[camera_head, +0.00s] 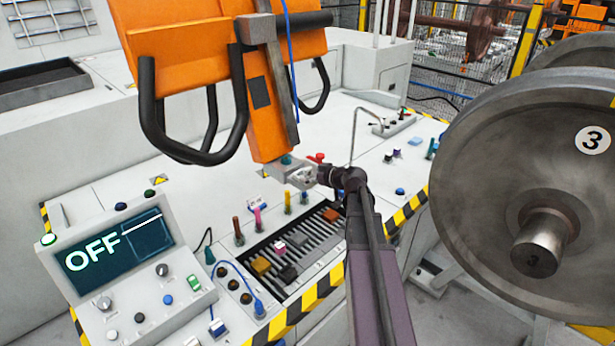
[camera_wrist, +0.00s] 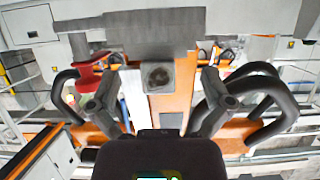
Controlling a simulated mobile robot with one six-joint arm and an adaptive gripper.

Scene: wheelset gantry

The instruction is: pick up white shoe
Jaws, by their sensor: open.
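A small block with a whitish-pink top (camera_head: 279,247) sits in the slotted black rack (camera_head: 313,262) on the console. It is the only whitish block I see there, and I cannot tell its exact shape. My gripper (camera_head: 300,176) is above and behind the rack, by the lower end of the orange hanging post (camera_head: 262,115). In the wrist view my gripper (camera_wrist: 157,88) is open, its two fingers apart on either side of the picture's middle. A grey piece with a round dark hole (camera_wrist: 159,75) shows beyond the fingers. The white block is not recognisable in the wrist view.
An orange block (camera_head: 261,265) and a black block (camera_head: 289,273) sit near the white one. Several coloured pegs stand behind the rack. Black handles (camera_head: 195,140) hang at left. A control box reading OFF (camera_head: 115,252) stands front left. A large wheel (camera_head: 540,170) stands right.

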